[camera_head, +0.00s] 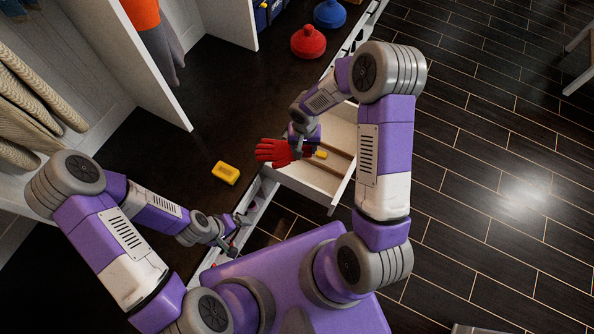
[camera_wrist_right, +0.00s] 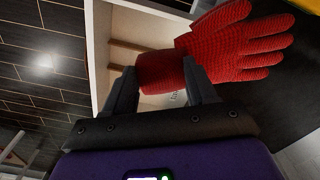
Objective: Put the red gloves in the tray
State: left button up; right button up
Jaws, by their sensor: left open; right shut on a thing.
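A red glove (camera_head: 273,152) is gripped at its cuff by my right gripper (camera_head: 300,148). In the right wrist view the glove (camera_wrist_right: 225,45) lies across the fingers, its own fingers spread toward the upper right. The gripper and glove are raised over the left edge of an open white drawer-like tray (camera_head: 310,184) with wooden dividers. The glove's fingers reach out past the tray toward the dark bench. The tray also shows behind the glove in the right wrist view (camera_wrist_right: 101,52). My left gripper (camera_head: 232,246) is open and empty near the bench's front edge. I see only one red glove.
A small yellow item (camera_head: 321,154) shows at the tray. A red dome-shaped thing (camera_head: 308,42) and a blue one (camera_head: 329,13) stand at the bench's far end. White partitions (camera_head: 150,75) rise from the bench.

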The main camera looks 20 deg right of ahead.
jog(key=d+f+m+b, duration=0.1)
jog(key=d+f+b, duration=0.1)
jog(key=f, duration=0.7)
jog(key=d+f+m+b, duration=0.2)
jog(key=f, duration=0.7)
jog(key=d+f+m+b, duration=0.2)
jog(key=f, duration=0.8)
jog(key=shift+w, duration=0.1)
jog(key=shift+f, duration=0.1)
jog(key=shift+f, duration=0.2)
jog(key=o, duration=1.5)
jog(key=shift+r, duration=0.15)
